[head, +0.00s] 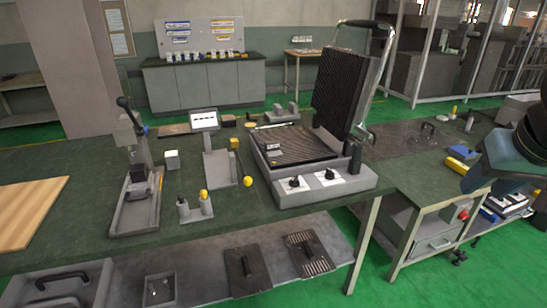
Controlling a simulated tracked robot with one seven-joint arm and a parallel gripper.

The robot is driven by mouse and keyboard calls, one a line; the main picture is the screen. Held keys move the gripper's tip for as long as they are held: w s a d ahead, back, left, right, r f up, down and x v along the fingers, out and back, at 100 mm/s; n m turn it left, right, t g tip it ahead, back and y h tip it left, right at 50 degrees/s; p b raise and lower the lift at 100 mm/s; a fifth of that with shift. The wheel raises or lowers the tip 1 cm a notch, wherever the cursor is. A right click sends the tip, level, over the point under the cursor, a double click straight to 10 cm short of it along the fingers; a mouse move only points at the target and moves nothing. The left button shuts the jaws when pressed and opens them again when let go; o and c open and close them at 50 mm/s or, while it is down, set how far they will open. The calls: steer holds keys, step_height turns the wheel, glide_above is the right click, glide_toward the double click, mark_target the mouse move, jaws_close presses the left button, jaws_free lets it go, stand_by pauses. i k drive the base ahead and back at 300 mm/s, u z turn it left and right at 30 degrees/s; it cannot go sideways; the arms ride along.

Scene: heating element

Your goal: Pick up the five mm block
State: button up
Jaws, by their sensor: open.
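No marking that reads five mm is legible, so I cannot tell which piece is the five mm block. A small whitish block (172,160) sits on the dark green bench top (95,190), right of a lever press (137,165). A small light piece (273,147) lies on the lower plate of the open heating press (310,165); its shape is too small to make out. Part of my arm shows at the right edge, well away from both. My gripper's fingers cannot be made out.
The heating press's raised lid (345,90) stands tall. A wooden board (30,210) lies at left. A second bench (410,160) is at right.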

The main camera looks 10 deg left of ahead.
mark_target(272, 148)
steer(key=k, duration=0.75)
steer(key=u, duration=0.55)
steer(key=i, duration=2.15)
steer(key=z, duration=0.55)
